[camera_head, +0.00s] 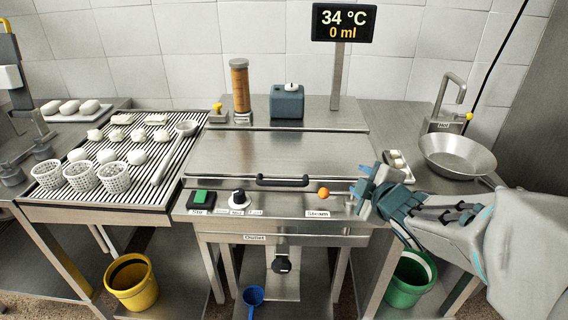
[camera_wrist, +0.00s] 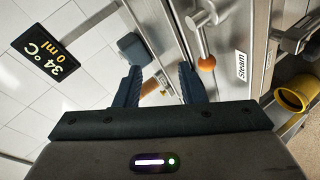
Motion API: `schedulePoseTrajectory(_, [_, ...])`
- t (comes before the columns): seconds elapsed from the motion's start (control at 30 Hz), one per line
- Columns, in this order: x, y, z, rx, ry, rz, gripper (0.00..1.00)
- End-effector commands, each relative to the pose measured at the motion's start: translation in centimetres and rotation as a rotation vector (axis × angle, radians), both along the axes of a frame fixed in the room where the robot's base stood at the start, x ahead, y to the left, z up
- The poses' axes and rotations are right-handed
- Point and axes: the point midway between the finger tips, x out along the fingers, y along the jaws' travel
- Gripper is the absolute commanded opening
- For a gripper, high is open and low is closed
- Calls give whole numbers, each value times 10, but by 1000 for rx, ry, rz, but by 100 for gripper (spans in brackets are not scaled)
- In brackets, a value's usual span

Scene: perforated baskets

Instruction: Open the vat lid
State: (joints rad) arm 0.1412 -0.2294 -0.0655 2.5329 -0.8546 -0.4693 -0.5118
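The vat lid (camera_head: 255,152) is a flat steel panel lying closed on the vat in the middle of the head view. Its black bar handle (camera_head: 282,182) runs along the front edge. My gripper (camera_head: 364,190) is to the right of the handle, above the vat's front right corner, apart from the handle. In the wrist view my gripper (camera_wrist: 160,84) has its two fingers spread with nothing held between them. I cannot make out the lid handle in the wrist view.
The orange steam knob (camera_head: 323,192) is between the handle and my gripper; it also shows in the wrist view (camera_wrist: 206,63). A blue-grey box (camera_head: 287,102) and an amber cylinder (camera_head: 240,85) stand behind the lid. Perforated baskets (camera_head: 115,178) stand left. A steel bowl (camera_head: 457,155) is right.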

Motion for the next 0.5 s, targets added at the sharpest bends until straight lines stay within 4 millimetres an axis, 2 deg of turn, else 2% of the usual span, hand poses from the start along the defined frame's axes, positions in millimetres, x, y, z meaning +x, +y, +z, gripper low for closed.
schedulePoseTrajectory(0.03, [2,10,-18,-34,-43,89,36])
schedulePoseTrajectory(0.2, [-5,46,-35,-114,-192,382,36])
schedulePoseTrajectory(0.33, [-17,65,-44,-133,-273,540,36])
schedulePoseTrajectory(0.5, [-27,78,-47,-137,-327,640,36])
